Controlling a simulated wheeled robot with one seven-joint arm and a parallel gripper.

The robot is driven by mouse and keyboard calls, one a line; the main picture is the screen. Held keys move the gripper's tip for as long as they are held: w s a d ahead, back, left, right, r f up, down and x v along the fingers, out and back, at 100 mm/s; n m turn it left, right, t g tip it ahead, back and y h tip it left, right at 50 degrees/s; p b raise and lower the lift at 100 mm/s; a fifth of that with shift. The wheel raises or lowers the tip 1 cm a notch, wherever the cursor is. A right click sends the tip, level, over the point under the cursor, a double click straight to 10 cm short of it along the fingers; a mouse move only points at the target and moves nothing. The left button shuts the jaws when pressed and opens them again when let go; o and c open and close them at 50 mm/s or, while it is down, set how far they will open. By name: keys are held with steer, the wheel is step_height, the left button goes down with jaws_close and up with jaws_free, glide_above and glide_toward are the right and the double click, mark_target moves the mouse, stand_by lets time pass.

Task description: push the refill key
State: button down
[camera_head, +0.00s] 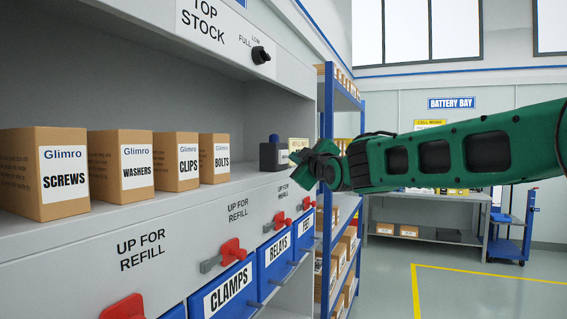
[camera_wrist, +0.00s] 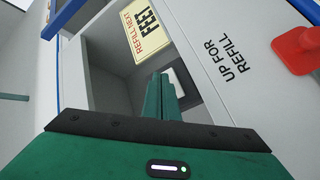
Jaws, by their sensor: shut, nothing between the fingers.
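My gripper (camera_head: 303,157) is shut and empty at the far right end of the shelf in the head view. In the wrist view its closed green fingers (camera_wrist: 160,82) point into the grey shelf bay. A pale, squarish piece (camera_wrist: 179,79) shows just beyond the fingertips and is partly hidden by them. It may be the refill key, but I cannot tell for sure, nor whether the fingers touch it. A cream sign reading FEET (camera_wrist: 147,30) is beside it, and its edge shows in the head view (camera_head: 298,145).
A dark box (camera_head: 270,157) stands left of my gripper. Cartons such as SCREWS (camera_head: 62,182) line the shelf. Red levers (camera_head: 231,250) and blue bins (camera_head: 228,292) are below. A blue rack (camera_head: 326,110) stands close behind. Floor at right is clear.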

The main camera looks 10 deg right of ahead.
steer(key=s+d, duration=0.2)
steer(key=d, duration=0.1)
steer(key=s+d, duration=0.1)
steer(key=shift+s+d, duration=0.25)
steer(key=shift+d, duration=0.15)
steer(key=s+d+f+m+g+h, duration=0.1)
steer(key=s+d+f+m+g, duration=0.2)
steer(key=s+d+f, duration=0.45)
steer(key=s+d+f+m+g+h, duration=0.25)
steer(key=s+f+g, duration=0.2)
steer(key=f, duration=0.55)
steer(key=s+d+f+m+g+h, duration=0.1)
steer(key=s+d+f+m+g, duration=0.1)
steer(key=s+d+f+m, duration=0.35)
steer(key=s+f+m+g, duration=0.2)
steer(key=s+f, duration=0.3)
steer(key=s, duration=0.5)
steer(key=s+f+m+g+y, duration=0.1)
steer(key=s+f+g, duration=0.3)
steer(key=s, duration=0.5)
steer(key=s+f+m+g+y, duration=0.1)
steer(key=s+f+m+g, duration=0.2)
steer(key=s+f, duration=0.4)
steer(key=s, duration=0.3)
steer(key=shift+s+f+m, duration=0.35)
steer(key=shift+f+m, duration=0.05)
steer(key=shift+a, duration=0.1)
